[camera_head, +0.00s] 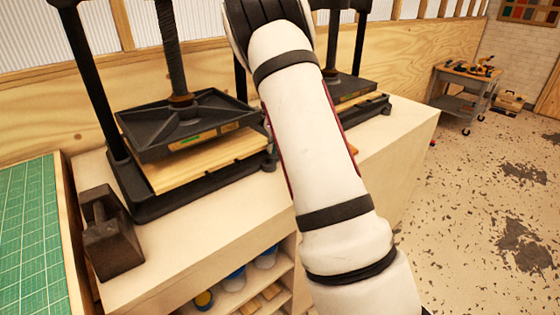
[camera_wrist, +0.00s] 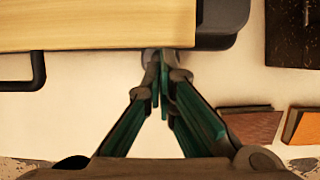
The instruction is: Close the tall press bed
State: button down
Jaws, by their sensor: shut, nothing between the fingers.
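In the head view a press (camera_head: 185,120) with tall black posts and a central screw stands on the counter at left. Its pale wooden bed (camera_head: 215,160) lies on a black base under the raised dark platen. A second press (camera_head: 352,95) is partly hidden behind my arm; I cannot tell for certain which one is called tall. In the wrist view a wooden bed (camera_wrist: 95,25) with a black bar handle (camera_wrist: 38,75) at its front edge fills the upper left. My gripper (camera_wrist: 160,85) is shut and empty, its fingertips by the dark base edge right of the handle. The head view hides it.
A dark iron weight (camera_head: 112,235) stands on the counter left of the press, near a green cutting mat (camera_head: 28,235). Shelves below hold tins (camera_head: 235,278). A tool cart (camera_head: 465,90) stands far right, beyond open floor.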

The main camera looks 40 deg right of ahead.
jog(key=w+b, duration=0.1)
jog(key=w, duration=0.2)
jog(key=shift+w+r, duration=0.1)
jog(key=shift+w, duration=0.15)
jog(key=shift+a, duration=0.1)
